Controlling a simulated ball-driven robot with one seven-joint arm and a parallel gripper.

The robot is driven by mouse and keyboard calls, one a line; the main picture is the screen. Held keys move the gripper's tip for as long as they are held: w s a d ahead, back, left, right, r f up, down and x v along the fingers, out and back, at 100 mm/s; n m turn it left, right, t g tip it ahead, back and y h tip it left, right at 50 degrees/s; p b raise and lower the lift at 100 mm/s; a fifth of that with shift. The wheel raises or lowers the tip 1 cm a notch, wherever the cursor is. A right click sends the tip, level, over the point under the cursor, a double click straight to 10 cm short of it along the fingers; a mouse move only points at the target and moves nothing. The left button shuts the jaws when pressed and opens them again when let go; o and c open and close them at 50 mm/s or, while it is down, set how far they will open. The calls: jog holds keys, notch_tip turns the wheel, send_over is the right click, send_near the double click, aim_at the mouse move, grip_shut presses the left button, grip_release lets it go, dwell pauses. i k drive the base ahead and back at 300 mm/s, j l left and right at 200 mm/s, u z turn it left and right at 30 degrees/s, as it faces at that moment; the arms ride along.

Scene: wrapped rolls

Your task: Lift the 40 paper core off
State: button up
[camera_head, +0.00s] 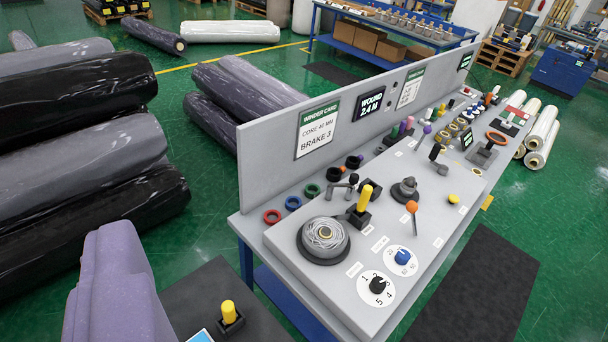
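Several small tan rings that look like paper cores (453,127) sit in a group on the far half of the grey console. They are too small for me to read any 40 on them, and I cannot tell what they sit on. A winder card (317,129) on the console's upright panel mentions a core size in mm and "BRAKE 3". A dial (377,286) numbered 1 to 5 is at the console's near end. My gripper is not in view.
The grey console (322,277) carries a round spool (324,240), a yellow-handled lever (364,199), colored rings (293,203) and knobs. Large wrapped rolls (80,165) lie at left. A purple seat-like shape (115,285) is at lower left. A dark mat (480,285) lies on open green floor at right.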

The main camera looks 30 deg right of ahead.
aim_at(405, 191)
jog(key=i+l+u, duration=0.15)
jog(key=l, duration=0.6)
jog(key=i+l+u, duration=0.15)
jog(key=l, duration=0.6)
jog(key=l+u, duration=0.15)
jog(key=l, duration=0.6)
jog(key=i+l, duration=0.15)
jog(key=l, duration=0.3)
jog(key=i+l, duration=0.1)
jog(key=l, duration=0.3)
jog(key=i+l, duration=0.15)
jog(key=l, duration=0.3)
jog(key=i+l, duration=0.15)
jog(key=l, duration=0.25)
jog(key=i+l, duration=0.1)
jog(key=l, duration=0.35)
